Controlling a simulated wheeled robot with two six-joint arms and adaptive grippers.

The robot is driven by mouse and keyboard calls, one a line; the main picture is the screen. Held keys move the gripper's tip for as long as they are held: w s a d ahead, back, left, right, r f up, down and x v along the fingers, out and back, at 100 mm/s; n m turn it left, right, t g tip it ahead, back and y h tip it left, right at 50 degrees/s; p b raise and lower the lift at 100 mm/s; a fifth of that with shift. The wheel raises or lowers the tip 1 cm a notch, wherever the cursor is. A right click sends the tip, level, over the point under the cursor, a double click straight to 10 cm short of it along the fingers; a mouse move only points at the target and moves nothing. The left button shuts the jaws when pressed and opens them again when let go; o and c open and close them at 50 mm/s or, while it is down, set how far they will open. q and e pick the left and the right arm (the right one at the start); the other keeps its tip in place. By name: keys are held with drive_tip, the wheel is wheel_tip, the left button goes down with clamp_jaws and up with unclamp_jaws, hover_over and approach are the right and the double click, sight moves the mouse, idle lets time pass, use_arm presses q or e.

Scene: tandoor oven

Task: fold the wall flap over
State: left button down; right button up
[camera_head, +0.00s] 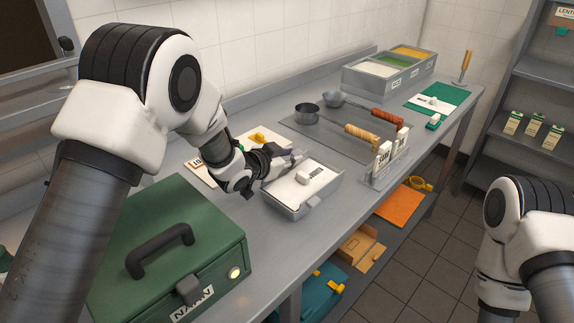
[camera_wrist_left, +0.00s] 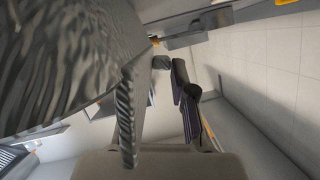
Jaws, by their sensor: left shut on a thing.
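No part is clearly recognisable as the wall flap. A shallow grey box (camera_head: 290,208) with a white top (camera_head: 316,181) stands on the counter, with a small tab on its front side. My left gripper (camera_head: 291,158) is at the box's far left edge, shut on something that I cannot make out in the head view. In the left wrist view, a dark finger (camera_wrist_left: 186,98) shows beside a large streaked grey surface (camera_wrist_left: 65,65), very close to the camera. My right arm shows at the right edge, but its gripper is out of frame.
A green case (camera_head: 165,210) with a black handle stands left of the box. A clear holder with labelled white blocks (camera_head: 384,158) is close on the right. The tiled wall borders the counter.

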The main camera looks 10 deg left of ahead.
use_arm(q)
drive_tip(key=shift+s+d+f+m+t+y+b, duration=0.2)
drive_tip(key=shift+m+t+y+b, duration=0.15)
drive_tip(key=shift+m+b, duration=0.45)
drive_tip(key=shift+d+r+b, duration=0.1)
drive_tip(key=shift+b, duration=0.4)
use_arm(e)
wheel_tip(320, 180, down, 4)
drive_tip(key=shift+r, duration=0.2)
use_arm(q)
drive_tip(key=shift+r, duration=0.1)
drive_tip(key=c, duration=1)
unclamp_jaws()
drive_tip(key=shift+c, duration=0.2)
